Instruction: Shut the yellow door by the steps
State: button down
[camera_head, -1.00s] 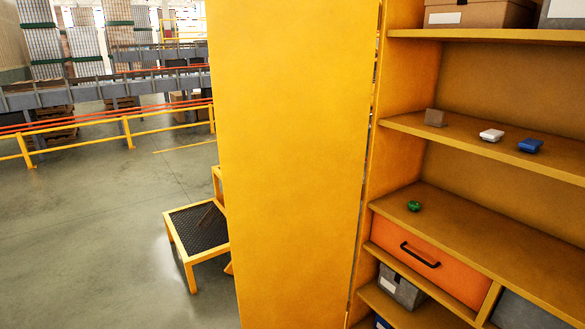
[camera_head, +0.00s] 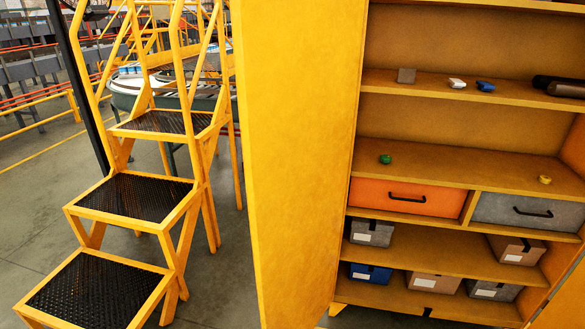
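The yellow door (camera_head: 298,150) stands open at the left side of a yellow cabinet. Its broad flat face fills the middle of the head view, and its top and bottom edges are cut off. The yellow steps (camera_head: 130,198) with black mesh treads stand to the left of this door. The cabinet's shelves (camera_head: 460,170) are exposed to the right of it. Part of another yellow panel (camera_head: 565,300) shows at the lower right edge. No handle shows on the door face. My gripper is not in view.
The cabinet holds an orange drawer (camera_head: 407,200), a grey drawer (camera_head: 528,212), several boxes on the low shelves and small items above. A round grey machine (camera_head: 165,88) stands behind the steps. A yellow rail (camera_head: 40,118) runs at the far left. Grey floor (camera_head: 35,225) shows left of the steps.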

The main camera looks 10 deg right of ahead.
aim_at(297, 62)
jog(key=i+j+z, duration=0.1)
jog(key=j+z, duration=0.3)
jog(key=j, duration=0.35)
jog(key=j+z, duration=0.35)
jog(key=j, duration=0.4)
jog(key=k+j+z, duration=0.1)
jog(key=j+z, duration=0.3)
jog(key=j, duration=0.3)
jog(key=i+j+z, duration=0.25)
jog(key=j, duration=0.2)
jog(key=j+z, duration=0.2)
jog(key=j, duration=0.2)
jog(key=j+u, duration=0.1)
jog(key=u, duration=0.35)
jog(key=j+u, duration=0.1)
jog(key=u, duration=0.4)
jog(key=j+u, duration=0.1)
jog(key=u, duration=0.35)
jog(key=j+u, duration=0.1)
jog(key=u, duration=0.4)
